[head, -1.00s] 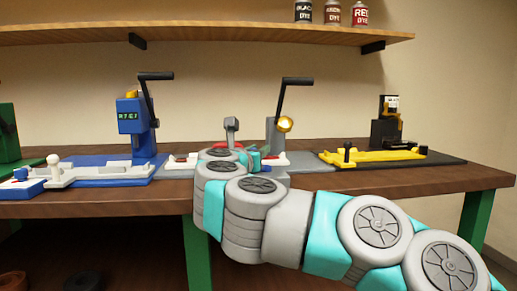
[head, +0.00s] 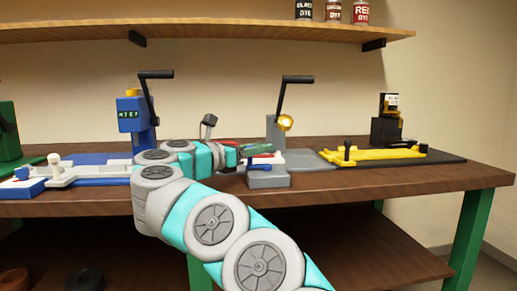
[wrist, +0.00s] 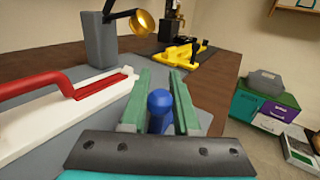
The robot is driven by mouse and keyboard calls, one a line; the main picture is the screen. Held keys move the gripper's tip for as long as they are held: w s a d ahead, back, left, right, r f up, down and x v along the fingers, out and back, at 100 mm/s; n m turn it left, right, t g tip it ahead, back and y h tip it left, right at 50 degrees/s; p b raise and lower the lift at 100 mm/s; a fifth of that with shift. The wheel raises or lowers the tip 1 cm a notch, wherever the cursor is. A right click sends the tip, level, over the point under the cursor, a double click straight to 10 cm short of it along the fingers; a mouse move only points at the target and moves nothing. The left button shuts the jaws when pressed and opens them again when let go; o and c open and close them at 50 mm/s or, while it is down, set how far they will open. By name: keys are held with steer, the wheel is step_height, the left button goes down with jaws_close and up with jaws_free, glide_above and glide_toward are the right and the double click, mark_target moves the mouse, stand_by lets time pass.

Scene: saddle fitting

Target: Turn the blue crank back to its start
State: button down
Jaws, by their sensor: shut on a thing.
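The blue crank shows in the wrist view as a round blue knob (wrist: 160,103) between the two green fingers of my gripper (wrist: 161,92). The fingers are shut on the knob. In the head view my gripper (head: 258,150) reaches in from the left over the grey middle fixture, and a blue part (head: 260,167) shows just below it. The rest of the crank is hidden by my gripper, so its angle cannot be told.
The grey fixture (head: 268,181) carries a post with a black lever (head: 281,95) and a brass disc. A red handle (wrist: 38,84) on a white slide lies left of my fingers in the wrist view. A blue press (head: 132,115) stands left, a yellow fixture (head: 370,156) right.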

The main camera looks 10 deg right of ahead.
steer(key=shift+w+d+m+g+h, duration=0.15)
steer(key=shift+m+g+h, duration=0.5)
steer(key=shift+g, duration=0.35)
steer(key=c, duration=0.7)
jaws_free()
steer(key=shift+o, duration=0.2)
steer(key=shift+b+v, duration=0.35)
steer(key=shift+v, duration=3.6)
